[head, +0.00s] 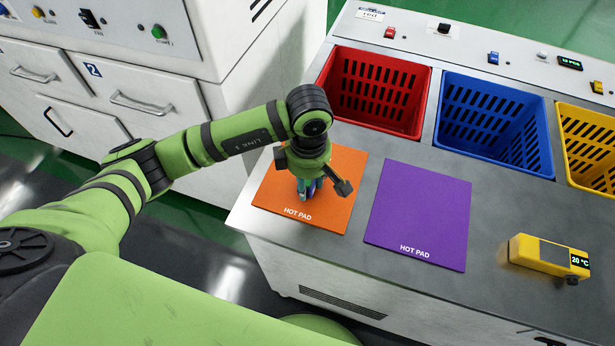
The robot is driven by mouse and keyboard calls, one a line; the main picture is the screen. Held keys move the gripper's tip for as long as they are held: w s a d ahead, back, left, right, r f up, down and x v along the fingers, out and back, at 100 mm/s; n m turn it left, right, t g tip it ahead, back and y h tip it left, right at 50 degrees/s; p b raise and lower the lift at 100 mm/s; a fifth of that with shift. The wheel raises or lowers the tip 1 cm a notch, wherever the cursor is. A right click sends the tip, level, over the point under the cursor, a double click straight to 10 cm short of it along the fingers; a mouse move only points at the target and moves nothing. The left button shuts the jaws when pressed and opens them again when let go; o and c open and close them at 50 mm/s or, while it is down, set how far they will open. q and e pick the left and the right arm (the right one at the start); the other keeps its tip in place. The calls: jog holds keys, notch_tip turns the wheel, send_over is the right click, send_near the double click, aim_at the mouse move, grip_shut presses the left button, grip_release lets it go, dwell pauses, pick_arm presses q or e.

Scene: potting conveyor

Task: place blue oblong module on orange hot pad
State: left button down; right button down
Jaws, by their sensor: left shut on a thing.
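The orange hot pad (336,208) lies flat at the left end of the grey worktop. My left gripper (308,190) points down over the middle of this pad and is shut on the blue module (313,188). Only a small blue part of the module shows between the fingers; the wrist hides the rest. I cannot tell whether the module touches the pad. My right gripper is not in view.
A purple hot pad (418,214) lies right of the orange one. Red (372,92), blue (495,124) and yellow (590,150) bins stand behind. A yellow device reading 20 °C (540,256) sits at the right. White cabinets (120,105) stand at the left.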

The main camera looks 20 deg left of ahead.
pick_arm(q)
jog(key=shift+f, duration=0.15)
jog(key=c, duration=0.8)
grip_release()
jog(key=shift+o, duration=0.2)
jog(key=shift+r, duration=0.3)
jog(key=shift+w+r, duration=0.15)
jog(key=shift+r, duration=0.15)
notch_tip(320, 180, up, 11)
jog(key=b, duration=0.2)
jog(key=shift+b, duration=0.4)
